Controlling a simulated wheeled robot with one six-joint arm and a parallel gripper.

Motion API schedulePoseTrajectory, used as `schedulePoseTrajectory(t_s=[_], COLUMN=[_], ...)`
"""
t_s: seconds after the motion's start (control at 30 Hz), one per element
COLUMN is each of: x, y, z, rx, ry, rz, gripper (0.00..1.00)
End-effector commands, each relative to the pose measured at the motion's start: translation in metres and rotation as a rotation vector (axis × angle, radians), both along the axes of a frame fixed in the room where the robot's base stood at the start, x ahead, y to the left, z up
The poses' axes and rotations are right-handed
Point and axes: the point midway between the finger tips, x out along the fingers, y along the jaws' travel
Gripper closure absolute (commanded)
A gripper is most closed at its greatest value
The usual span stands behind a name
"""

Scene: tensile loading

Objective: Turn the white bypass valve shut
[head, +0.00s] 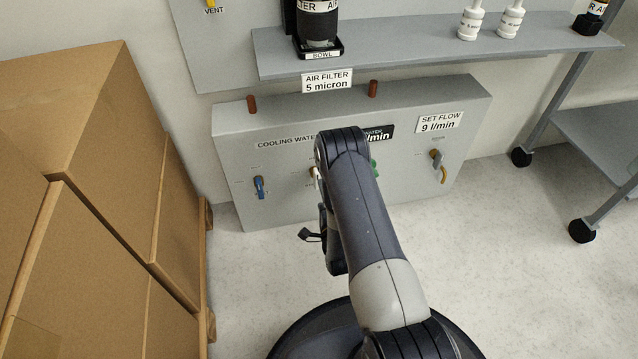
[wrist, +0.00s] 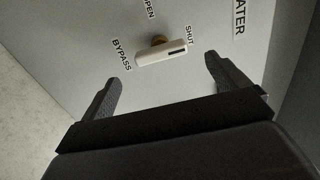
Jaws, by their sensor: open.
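The white bypass valve handle (wrist: 163,54) shows in the wrist view on a brass stem on the grey panel. It lies across the picture, its right end, with a dark slot, close below the word SHUT. The word OPEN is farther up and BYPASS is to the left. My gripper (wrist: 162,69) is open, one finger on each side of the handle and nearer the camera. I see no contact with the handle. In the head view only a sliver of the white handle (head: 317,178) shows beside my arm, which hides the rest.
The grey cooling-water cabinet (head: 290,205) also carries a blue-handled valve (head: 259,186), a green handle (head: 374,167) partly behind my arm, and a set-flow valve (head: 437,160). Cardboard boxes (head: 110,170) stand close on the left. A shelf (head: 430,50) overhangs the cabinet.

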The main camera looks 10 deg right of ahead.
Motion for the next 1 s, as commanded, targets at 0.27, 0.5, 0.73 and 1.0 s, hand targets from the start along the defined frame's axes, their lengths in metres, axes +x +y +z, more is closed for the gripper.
schedulePoseTrajectory(t_s=[0.27, 0.5, 0.73, 1.0], x=[-0.027, -0.028, -0.018, 0.028], y=[0.000, 0.000, 0.000, 0.000], z=[0.000, -0.001, -0.001, -0.002], rx=[0.000, 0.000, 0.000, 0.000], ry=[0.001, 0.000, -0.004, -0.006], rz=[0.000, 0.000, 0.000, 0.000], gripper=[0.05, 0.05, 0.05, 0.05])
